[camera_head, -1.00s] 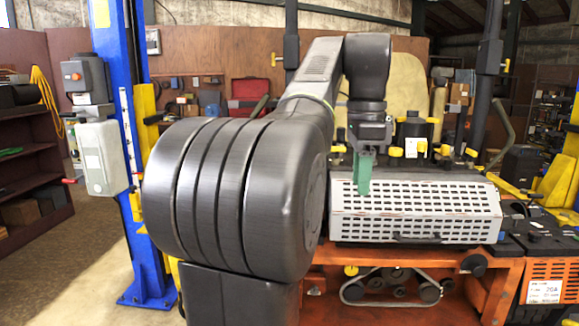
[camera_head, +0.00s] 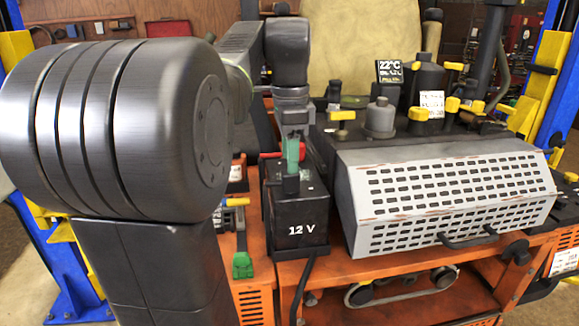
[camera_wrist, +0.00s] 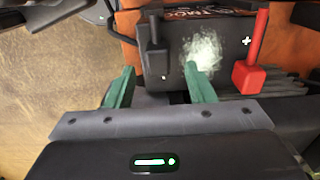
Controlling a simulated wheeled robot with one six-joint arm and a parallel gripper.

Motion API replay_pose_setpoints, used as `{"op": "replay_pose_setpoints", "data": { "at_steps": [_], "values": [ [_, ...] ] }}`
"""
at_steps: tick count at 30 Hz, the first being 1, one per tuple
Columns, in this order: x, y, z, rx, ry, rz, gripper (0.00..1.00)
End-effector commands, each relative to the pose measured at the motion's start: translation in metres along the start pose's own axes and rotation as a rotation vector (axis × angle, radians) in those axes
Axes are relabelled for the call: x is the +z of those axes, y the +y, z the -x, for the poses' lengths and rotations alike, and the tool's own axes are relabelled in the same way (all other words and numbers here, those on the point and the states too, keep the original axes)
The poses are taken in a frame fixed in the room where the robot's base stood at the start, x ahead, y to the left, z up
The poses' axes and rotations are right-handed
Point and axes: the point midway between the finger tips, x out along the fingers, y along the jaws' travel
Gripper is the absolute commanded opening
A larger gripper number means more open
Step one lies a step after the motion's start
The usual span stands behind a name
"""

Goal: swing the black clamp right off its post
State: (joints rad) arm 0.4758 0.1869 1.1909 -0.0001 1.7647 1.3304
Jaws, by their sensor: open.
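The black battery (camera_head: 297,225), marked 12 V, stands on the orange mower deck in the head view. My gripper (camera_head: 291,185) is over its top, green fingers pointing down. In the wrist view, my gripper (camera_wrist: 159,68) is open, with one green finger at each side. The black clamp (camera_wrist: 154,55) appears between the fingertips in the picture, upright on the battery top, not gripped. Whether it touches a finger, I cannot tell. The red clamp (camera_wrist: 252,60) stands further right, outside the fingers. A whitish crust (camera_wrist: 203,52) lies between the clamps. The clamp's post is not clearly visible.
The perforated grey cover (camera_head: 440,195) with its black handle is close right of the battery. The engine's yellow-capped parts (camera_head: 420,112) stand behind it. A green-ended lever (camera_head: 242,262) is to the left. Blue lift posts (camera_head: 560,70) stand at the sides.

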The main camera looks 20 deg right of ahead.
Motion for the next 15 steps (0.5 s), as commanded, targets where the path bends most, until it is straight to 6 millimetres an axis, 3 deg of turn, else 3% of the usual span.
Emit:
{"op": "replay_pose_setpoints", "data": {
  "at_steps": [6,15],
  "values": [
    [0.0,0.0,-0.025,0.0,0.0,0.0,0.49],
    [0.0,0.0,-0.03,-0.001,0.0,0.0,0.49]
  ]
}}
